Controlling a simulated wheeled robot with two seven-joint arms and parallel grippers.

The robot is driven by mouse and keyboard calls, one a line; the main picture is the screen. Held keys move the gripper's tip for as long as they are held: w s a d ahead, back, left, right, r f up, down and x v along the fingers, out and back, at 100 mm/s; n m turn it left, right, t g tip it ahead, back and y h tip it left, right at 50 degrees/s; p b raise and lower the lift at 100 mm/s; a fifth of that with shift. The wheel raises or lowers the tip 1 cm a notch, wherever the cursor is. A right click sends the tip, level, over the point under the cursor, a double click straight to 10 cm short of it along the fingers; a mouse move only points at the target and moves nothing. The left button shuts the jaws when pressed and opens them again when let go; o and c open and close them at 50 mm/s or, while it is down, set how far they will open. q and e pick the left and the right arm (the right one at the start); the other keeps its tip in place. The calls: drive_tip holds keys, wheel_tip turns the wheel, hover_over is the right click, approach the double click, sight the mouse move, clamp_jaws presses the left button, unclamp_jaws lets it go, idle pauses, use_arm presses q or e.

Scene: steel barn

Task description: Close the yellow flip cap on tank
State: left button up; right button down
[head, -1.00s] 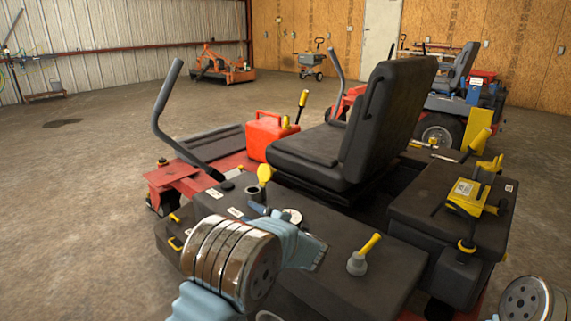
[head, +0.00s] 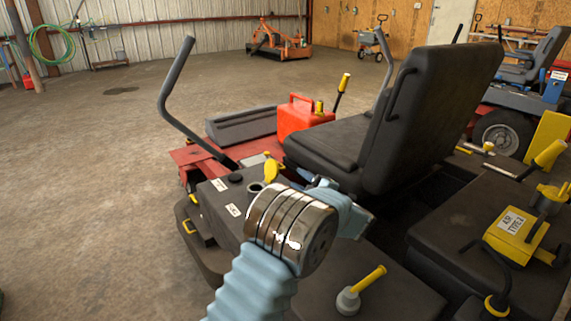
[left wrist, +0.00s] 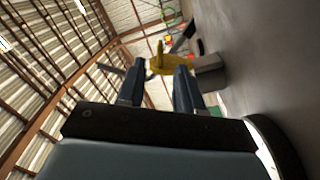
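The yellow flip cap (head: 271,172) stands raised beside the open round neck (head: 255,188) on the dark tank (head: 225,204) of the mower. My left gripper (head: 313,183) is just right of the cap in the head view, mostly hidden behind my wrist. In the left wrist view the two blue fingers (left wrist: 158,84) are apart with nothing between them. The yellow cap (left wrist: 164,60) shows just beyond their tips, with the grey neck (left wrist: 208,72) to its right. I cannot tell whether a finger touches the cap. My right gripper is not in view.
The black seat (head: 430,115) and a red can (head: 300,117) stand behind the tank. A control lever (head: 175,100) rises at the left. A grey knob with a yellow handle (head: 350,298) stands in front. Open concrete floor (head: 90,190) lies to the left.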

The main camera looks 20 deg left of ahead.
sight(282, 166)
use_arm(q)
drive_tip(key=p+x, duration=0.1)
drive_tip(key=x, duration=0.9)
drive_tip(key=shift+w+a, duration=0.1)
drive_tip(key=shift+w, duration=0.05)
drive_tip(key=shift+r, duration=0.1)
clamp_jaws()
